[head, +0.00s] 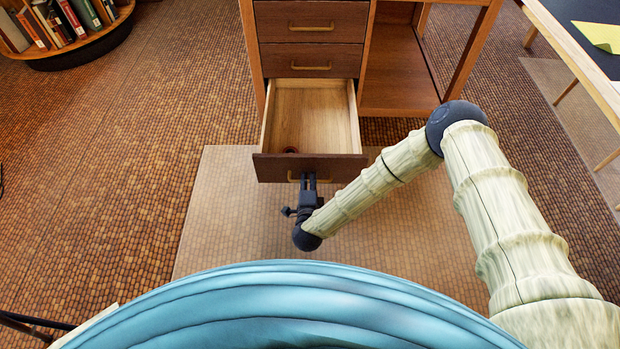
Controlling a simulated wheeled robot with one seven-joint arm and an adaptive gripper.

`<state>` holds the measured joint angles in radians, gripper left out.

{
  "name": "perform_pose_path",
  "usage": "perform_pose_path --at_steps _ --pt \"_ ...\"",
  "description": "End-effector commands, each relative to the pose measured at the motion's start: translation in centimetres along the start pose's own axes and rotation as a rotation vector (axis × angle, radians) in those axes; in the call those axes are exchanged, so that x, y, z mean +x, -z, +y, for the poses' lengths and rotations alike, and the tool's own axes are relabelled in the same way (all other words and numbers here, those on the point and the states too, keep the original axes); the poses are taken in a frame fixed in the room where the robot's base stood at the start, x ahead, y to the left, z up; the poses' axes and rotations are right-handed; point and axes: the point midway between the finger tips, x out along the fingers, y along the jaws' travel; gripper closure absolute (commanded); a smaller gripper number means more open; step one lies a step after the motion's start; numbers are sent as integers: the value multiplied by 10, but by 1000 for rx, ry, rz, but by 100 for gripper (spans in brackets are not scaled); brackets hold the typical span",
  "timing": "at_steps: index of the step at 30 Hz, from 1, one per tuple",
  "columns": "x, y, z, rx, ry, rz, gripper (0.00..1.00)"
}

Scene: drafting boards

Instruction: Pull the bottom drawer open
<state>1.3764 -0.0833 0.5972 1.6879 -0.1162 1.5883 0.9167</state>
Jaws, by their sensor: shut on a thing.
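The bottom drawer (311,118) of the wooden desk is pulled well out, and its pale interior shows from above. A small dark reddish round mark or object lies inside near the front left; I cannot tell which. The drawer's dark front (270,168) faces me, with a brass-coloured handle (293,177) low on it. My gripper (309,178) is at the middle of this front, shut on the handle. Its fingers hide much of the handle. The two drawers above, the middle one (286,60) and the top one (276,22), are shut.
The desk's open shelf bay (398,75) is right of the drawers. A pale mat (225,215) lies on the floor under the drawer and my arm. A round bookcase (85,45) stands at the far left, and a table (590,58) at the right.

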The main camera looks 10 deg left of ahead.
Motion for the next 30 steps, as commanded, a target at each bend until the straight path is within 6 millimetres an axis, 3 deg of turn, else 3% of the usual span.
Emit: perform_pose_path --at_steps 3,4,6,8,20,30 --pt "0 0 0 0 -1 0 100" --pt "0 0 1 0 -1 0 89" --pt "0 0 0 0 -1 0 76" --pt "0 0 0 0 -1 0 69" --pt "-4 0 0 0 -1 0 69" --pt "-57 0 1 0 -4 0 69"
